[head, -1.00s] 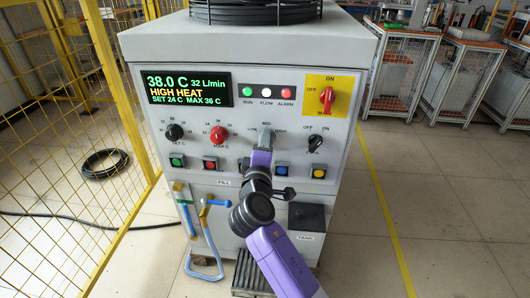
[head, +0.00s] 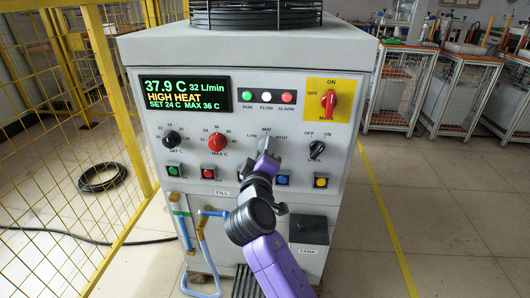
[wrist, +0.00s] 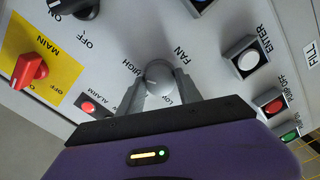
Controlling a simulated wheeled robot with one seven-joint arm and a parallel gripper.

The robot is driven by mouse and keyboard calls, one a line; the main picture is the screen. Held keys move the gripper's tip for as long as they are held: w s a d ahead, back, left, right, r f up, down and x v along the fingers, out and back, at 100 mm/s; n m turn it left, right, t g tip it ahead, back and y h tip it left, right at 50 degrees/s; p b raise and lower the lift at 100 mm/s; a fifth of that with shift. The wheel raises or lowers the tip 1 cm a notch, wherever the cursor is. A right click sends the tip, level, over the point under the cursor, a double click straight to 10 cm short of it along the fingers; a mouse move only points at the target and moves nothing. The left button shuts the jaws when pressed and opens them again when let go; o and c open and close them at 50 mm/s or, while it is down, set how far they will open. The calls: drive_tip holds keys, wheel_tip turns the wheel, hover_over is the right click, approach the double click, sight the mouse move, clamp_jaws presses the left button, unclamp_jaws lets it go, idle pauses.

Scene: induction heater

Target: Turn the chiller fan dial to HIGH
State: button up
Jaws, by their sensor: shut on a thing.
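The fan dial (head: 266,143) is a grey knob on the front of the white chiller cabinet, with LOW, MID and HIGH around it. In the wrist view the dial (wrist: 160,75) sits between my two grey fingers. My gripper (wrist: 160,86) is shut on it, one finger on each side. A pale mark on the knob seems to point between MID and HIGH, but the exact angle is hard to tell. The MID label is hidden in the wrist view. In the head view my purple arm comes up from below and partly covers the dial.
Left of the dial are the red MAX C dial (head: 216,142) and a black SET C dial (head: 171,138). A row of push buttons lies just below. The display (head: 187,93) reads HIGH HEAT.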

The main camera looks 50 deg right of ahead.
drive_tip(key=shift+f, duration=0.1)
drive_tip(key=o, duration=1.4)
drive_tip(key=shift+c, duration=0.2)
drive_tip(key=v, duration=0.7)
drive_tip(key=shift+s+a, duration=0.25)
drive_tip(key=shift+a, duration=0.1)
